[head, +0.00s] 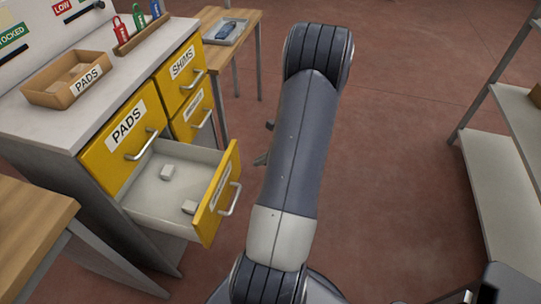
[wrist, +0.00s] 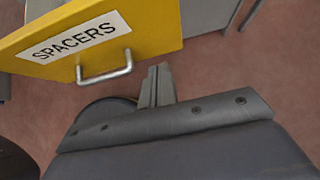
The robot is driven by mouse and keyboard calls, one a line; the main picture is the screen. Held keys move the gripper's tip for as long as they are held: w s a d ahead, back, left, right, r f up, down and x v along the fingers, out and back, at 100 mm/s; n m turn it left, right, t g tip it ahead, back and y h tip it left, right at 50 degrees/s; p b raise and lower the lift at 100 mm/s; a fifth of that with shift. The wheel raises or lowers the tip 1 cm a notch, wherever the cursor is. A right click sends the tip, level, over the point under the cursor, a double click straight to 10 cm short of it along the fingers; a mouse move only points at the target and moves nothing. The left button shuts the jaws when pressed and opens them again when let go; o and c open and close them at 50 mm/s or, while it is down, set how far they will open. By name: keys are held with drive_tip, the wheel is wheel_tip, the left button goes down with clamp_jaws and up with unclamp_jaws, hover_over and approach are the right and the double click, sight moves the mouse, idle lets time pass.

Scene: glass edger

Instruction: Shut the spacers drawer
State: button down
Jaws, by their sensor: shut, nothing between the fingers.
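The spacers drawer (head: 219,193) is pulled well out of the cabinet, below the PADS drawer. Its yellow front reads SPACERS in the wrist view (wrist: 150,28), and small pale blocks lie inside it. Its metal handle (wrist: 105,75) is on the outer face of the front. My gripper (wrist: 159,72) is shut and empty. In the wrist view its fingertips are just right of the handle and below the front's lower edge in the picture; I cannot tell whether they touch. In the head view my arm hides most of the gripper.
The yellow PADS drawer (head: 125,140) and SHIMS drawer (head: 182,72) are closed. A cardboard PADS tray (head: 50,98) stands on the cabinet top. A wooden table (head: 30,225) is at the left and a shelf rack (head: 500,190) at the right. Red floor between is clear.

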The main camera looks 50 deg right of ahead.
sight(235, 163)
drive_tip(key=shift+w+a+f, duration=0.35)
drive_tip(key=shift+w+a, duration=0.05)
drive_tip(key=shift+w, duration=0.55)
drive_tip(key=shift+w+a+f, duration=0.3)
drive_tip(key=shift+w+a, duration=0.1)
drive_tip(key=shift+w, duration=0.55)
drive_tip(key=shift+w+a+f, duration=0.35)
drive_tip(key=shift+w+a, duration=0.05)
drive_tip(key=shift+w, duration=0.55)
drive_tip(key=shift+w+a, duration=0.25)
drive_tip(key=shift+w, duration=0.25)
drive_tip(key=w+a, duration=0.4)
drive_tip(key=w, duration=0.7)
drive_tip(key=w+a+b, duration=0.1)
drive_tip(key=w+a, duration=0.4)
drive_tip(key=w, duration=0.6)
drive_tip(key=shift+w, duration=0.2)
drive_tip(key=shift+a+r, duration=0.1)
drive_tip(key=shift+r, duration=0.1)
